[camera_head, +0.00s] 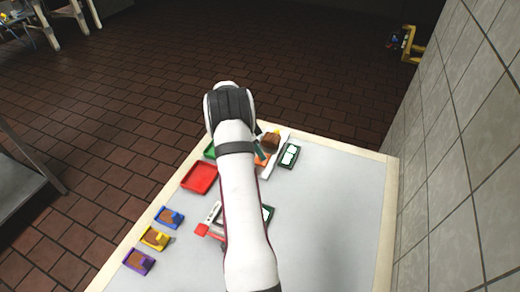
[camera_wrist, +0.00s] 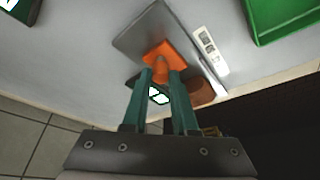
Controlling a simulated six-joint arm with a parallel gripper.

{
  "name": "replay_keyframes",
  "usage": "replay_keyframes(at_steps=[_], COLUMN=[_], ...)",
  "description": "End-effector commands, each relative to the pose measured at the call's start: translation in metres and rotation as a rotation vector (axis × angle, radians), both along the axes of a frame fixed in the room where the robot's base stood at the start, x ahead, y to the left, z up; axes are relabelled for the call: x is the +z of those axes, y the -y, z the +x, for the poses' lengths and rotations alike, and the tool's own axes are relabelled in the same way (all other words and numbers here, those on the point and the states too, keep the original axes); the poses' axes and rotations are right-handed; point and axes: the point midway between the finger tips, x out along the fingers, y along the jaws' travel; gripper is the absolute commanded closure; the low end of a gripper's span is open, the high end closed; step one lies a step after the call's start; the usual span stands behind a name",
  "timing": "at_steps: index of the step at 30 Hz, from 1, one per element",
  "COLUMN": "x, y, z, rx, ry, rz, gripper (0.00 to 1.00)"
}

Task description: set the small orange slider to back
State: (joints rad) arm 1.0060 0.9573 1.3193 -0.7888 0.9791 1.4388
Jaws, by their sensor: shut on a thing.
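The small orange slider (camera_wrist: 158,50) sits on a grey plate (camera_wrist: 136,38) in the wrist view, with its knob between my fingertips. My gripper (camera_wrist: 161,74) has two teal fingers, shut on the orange knob. In the head view my arm covers much of the device; part of the orange slider (camera_head: 261,161) shows beside a teal finger, on the pale device (camera_head: 269,170) at the far side of the table. A white label with dark marks (camera_wrist: 207,45) lies beside the slider. The slider's full track is hidden.
A brown block (camera_head: 272,142) sits at the device's far end. A dark green tray with white pieces (camera_head: 289,156) stands right of it. A red tray (camera_head: 200,177) and blue (camera_head: 177,217), yellow (camera_head: 163,244) and purple (camera_head: 148,264) trays line the left. The table's right side is clear.

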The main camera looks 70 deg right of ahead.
Motion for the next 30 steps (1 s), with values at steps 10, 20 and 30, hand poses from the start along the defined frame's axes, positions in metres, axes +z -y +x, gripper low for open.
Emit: replay_keyframes(at_steps=[10, 20, 30], x=[-0.001, 0.025, 0.12], y=[-0.003, -0.01, -0.038], z=[-0.001, 0.008, 0.036], rx=[-0.007, -0.005, -0.006], ry=[-0.002, 0.0, 0.001], rz=[0.009, 0.005, 0.006], gripper=[0.44, 0.44, 0.44])
